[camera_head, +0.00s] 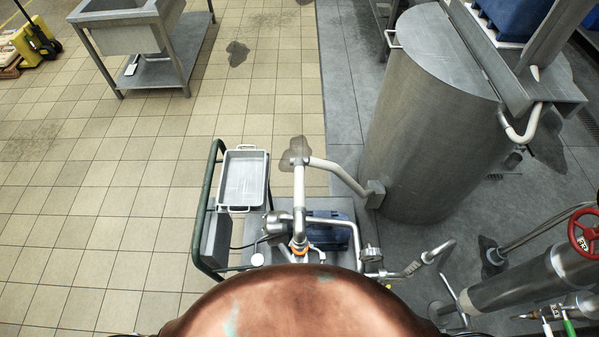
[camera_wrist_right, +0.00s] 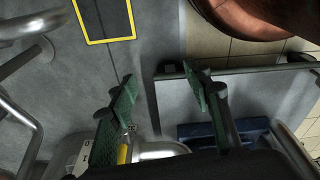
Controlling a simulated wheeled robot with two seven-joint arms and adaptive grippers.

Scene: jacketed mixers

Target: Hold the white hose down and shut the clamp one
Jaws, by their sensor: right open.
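A pale pipe or hose (camera_head: 338,173) runs in the head view from the top of a upright pipe to the side of a large steel tank; I cannot tell if it is the white hose. A small orange band (camera_head: 298,249) sits low on the upright pipe (camera_head: 299,205); whether it is a clamp, open or shut, is too small to tell. My right gripper (camera_wrist_right: 163,83) shows in the right wrist view with its green-padded fingers wide apart and nothing between them. It is above the floor beside a grey cart top. My left gripper is not in view.
The steel tank (camera_head: 430,110) stands at the right. A red valve wheel (camera_head: 583,234) and piping stand at the far right. Tiled floor (camera_head: 120,200) at the left is clear.

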